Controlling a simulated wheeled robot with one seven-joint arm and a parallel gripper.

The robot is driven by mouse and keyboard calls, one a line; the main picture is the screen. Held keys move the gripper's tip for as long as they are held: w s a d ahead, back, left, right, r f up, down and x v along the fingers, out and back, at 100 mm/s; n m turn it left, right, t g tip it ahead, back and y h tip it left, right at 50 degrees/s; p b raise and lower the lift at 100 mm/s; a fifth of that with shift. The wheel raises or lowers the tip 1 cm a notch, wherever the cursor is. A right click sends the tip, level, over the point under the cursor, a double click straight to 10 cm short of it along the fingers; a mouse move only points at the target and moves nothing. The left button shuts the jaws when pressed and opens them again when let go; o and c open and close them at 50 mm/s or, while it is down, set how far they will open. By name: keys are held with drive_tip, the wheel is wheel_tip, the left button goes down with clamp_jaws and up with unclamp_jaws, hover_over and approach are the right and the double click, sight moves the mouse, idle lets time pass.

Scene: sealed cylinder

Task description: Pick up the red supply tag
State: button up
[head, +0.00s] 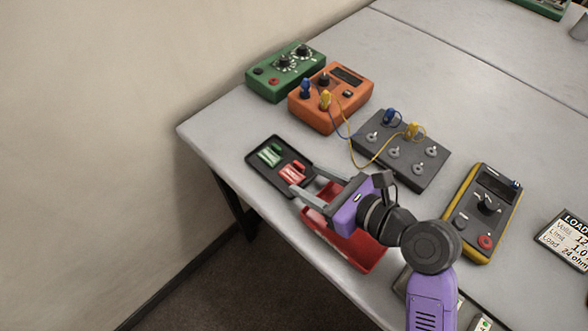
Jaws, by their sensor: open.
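The red supply tag (290,174) appears to be the red piece with pale markings at the right end of a small black tray (256,167). A green piece (269,155) of similar look lies at the tray's other end. My gripper (304,181) is open and reaches in from the right, its fingers pointing left at the tray's right end. The fingertips are very near the red tag, one on its far side and one on its near side. I cannot tell their height above it or whether they touch it. Nothing shows held between the fingers.
A red open bin (366,258) sits under my gripper at the table edge. A grey box (410,165) with yellow and blue leads, an orange meter (335,110), a green box (283,80) and a yellow multimeter (484,215) stand around.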

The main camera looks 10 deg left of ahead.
sight(298, 177)
drive_tip(key=shift+x, duration=2.35)
drive_tip(key=shift+w+d, duration=0.1)
drive_tip(key=c, duration=1.1)
drive_tip(key=shift+r, duration=0.1)
